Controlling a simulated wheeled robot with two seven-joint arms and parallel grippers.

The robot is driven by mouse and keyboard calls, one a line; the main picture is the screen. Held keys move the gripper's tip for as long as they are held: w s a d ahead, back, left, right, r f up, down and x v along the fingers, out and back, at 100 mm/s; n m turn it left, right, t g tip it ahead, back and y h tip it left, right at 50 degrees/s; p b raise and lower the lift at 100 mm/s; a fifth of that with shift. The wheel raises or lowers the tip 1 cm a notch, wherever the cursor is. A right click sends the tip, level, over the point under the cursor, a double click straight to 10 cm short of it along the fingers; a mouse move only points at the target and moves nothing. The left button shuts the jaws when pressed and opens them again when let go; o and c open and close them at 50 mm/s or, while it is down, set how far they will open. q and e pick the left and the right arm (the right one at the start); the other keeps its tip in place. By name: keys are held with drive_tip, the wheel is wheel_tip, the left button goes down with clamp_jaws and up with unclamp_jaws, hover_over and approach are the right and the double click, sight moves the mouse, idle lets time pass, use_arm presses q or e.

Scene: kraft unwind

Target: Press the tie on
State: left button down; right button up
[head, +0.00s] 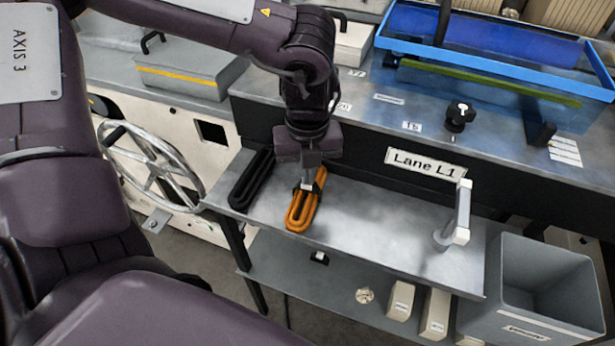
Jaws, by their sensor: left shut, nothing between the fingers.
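An orange coiled bundle (300,213) lies on the grey metal shelf below the Lane L1 sign. A dark band, which looks like the tie, crosses its upper part and is mostly hidden by my left gripper (307,184). My left gripper points down onto the bundle at that band. Its fingers are shut with nothing between them, and the tips look to be at or touching the band; I cannot tell which. My right gripper is not in view.
A black coiled bundle (252,179) lies just left of the orange one. The shelf (380,230) between bundle and handle is clear. A handwheel (150,165) is at left.

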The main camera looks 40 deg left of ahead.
use_arm(q)
drive_tip(key=shift+s, duration=0.1)
drive_tip(key=shift+r+p, duration=0.6)
drive_tip(key=shift+r, duration=0.25)
drive_tip(key=shift+r+p, duration=1.45)
drive_tip(key=shift+r, duration=1.2)
